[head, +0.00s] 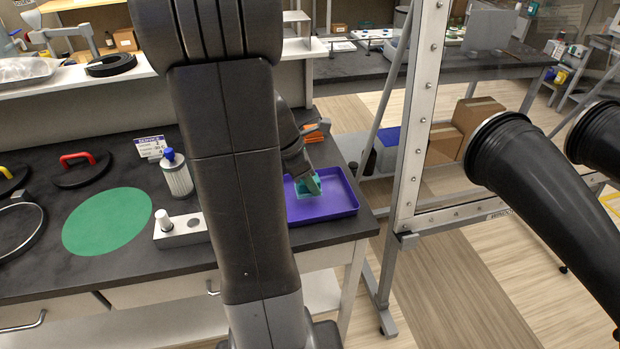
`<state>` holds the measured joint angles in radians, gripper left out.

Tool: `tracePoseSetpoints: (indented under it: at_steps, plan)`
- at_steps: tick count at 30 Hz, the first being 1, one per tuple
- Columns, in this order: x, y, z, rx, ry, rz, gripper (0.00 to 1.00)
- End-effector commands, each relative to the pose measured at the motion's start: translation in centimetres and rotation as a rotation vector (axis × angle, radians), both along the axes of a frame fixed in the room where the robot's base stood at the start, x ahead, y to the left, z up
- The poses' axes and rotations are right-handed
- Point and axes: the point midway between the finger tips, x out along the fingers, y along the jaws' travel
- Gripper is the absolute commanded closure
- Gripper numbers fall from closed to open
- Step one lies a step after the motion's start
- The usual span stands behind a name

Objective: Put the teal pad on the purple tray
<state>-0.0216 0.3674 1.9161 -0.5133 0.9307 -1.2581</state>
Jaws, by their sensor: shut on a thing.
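The purple tray (340,204) lies on the dark bench top near its right end. Its left part is hidden behind my arm. The teal pad (304,193) shows as a small teal patch over the tray. My gripper (313,187) points down at the tray and is shut on the teal pad. The fingertips are small and partly hidden, so I cannot tell whether the pad touches the tray floor.
A metal block with a white peg (181,229) and a ribbed filter cylinder (177,177) stand left of my arm. A green disc (107,221) lies further left. Right of the bench are a metal frame (411,130) and black gloves (545,185).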

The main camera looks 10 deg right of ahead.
Motion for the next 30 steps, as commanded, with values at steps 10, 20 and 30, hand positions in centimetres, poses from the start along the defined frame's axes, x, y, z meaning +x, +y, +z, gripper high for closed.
tracePoseSetpoints:
  at_steps: [10,20,30]
  plan:
    - [0.0,0.0,-0.8,0.0,0.001,0.0,0.79]
    - [0.0,0.0,-1.4,0.0,0.0,0.0,0.79]
    - [0.0,0.0,-2.1,0.0,0.0,0.001,0.79]
